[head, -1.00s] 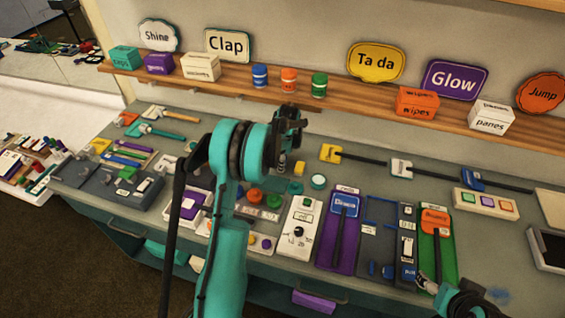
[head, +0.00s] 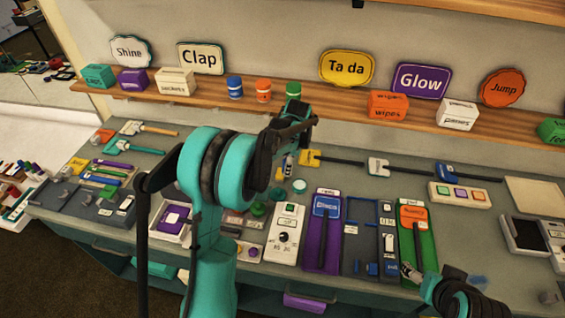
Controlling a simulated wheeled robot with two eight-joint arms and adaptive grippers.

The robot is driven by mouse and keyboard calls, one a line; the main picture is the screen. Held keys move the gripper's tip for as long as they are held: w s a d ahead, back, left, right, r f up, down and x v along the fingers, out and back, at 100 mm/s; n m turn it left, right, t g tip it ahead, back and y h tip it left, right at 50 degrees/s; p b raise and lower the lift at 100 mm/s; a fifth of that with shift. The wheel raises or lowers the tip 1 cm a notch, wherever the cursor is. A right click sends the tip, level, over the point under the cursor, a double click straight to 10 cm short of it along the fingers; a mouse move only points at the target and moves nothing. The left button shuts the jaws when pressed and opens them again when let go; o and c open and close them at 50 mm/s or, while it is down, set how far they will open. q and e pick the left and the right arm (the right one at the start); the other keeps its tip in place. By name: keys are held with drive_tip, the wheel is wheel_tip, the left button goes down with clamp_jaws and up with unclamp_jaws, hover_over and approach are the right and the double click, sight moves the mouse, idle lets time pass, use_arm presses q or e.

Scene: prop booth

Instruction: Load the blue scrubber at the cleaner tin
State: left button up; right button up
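A scrubber with a blue head (head: 447,170) and a long dark handle lies at the back right of the counter. A small round tin (head: 299,186) with a pale teal top stands on the counter below my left gripper; I take it as the cleaner tin, but its label cannot be read. My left gripper (head: 303,128) is raised over the back of the counter, apart from the scrubber; its fingers are too dark and side-on to read. My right gripper (head: 412,272) is low at the front, by the green board (head: 428,250); its finger state is unclear.
Scrubbers with yellow (head: 309,158) and white (head: 378,166) heads lie left of the blue one. Blue (head: 235,88), orange (head: 264,92) and green (head: 293,89) cans stand on the shelf. A purple board (head: 322,258) and a white dial box (head: 284,247) fill the front middle.

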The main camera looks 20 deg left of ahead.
use_arm(q)
drive_tip(key=shift+o, duration=0.8)
drive_tip(key=shift+c, duration=0.8)
drive_tip(key=shift+g, duration=0.4)
drive_tip(key=d+f, duration=0.1)
drive_tip(key=w+d+f+b, duration=0.1)
drive_tip(key=d, duration=0.1)
drive_tip(key=w+d+f, duration=0.1)
drive_tip(key=shift+d+f+b, duration=0.15)
drive_tip(key=shift+d+b, duration=0.05)
drive_tip(key=shift+b, duration=0.2)
wheel_tip(320, 180, down, 3)
drive_tip(key=shift+r+b, duration=0.1)
drive_tip(key=shift+b, duration=0.8)
drive_tip(key=shift+f+b, duration=0.4)
drive_tip(key=shift+f, duration=0.35)
drive_tip(key=shift+f+b, duration=0.3)
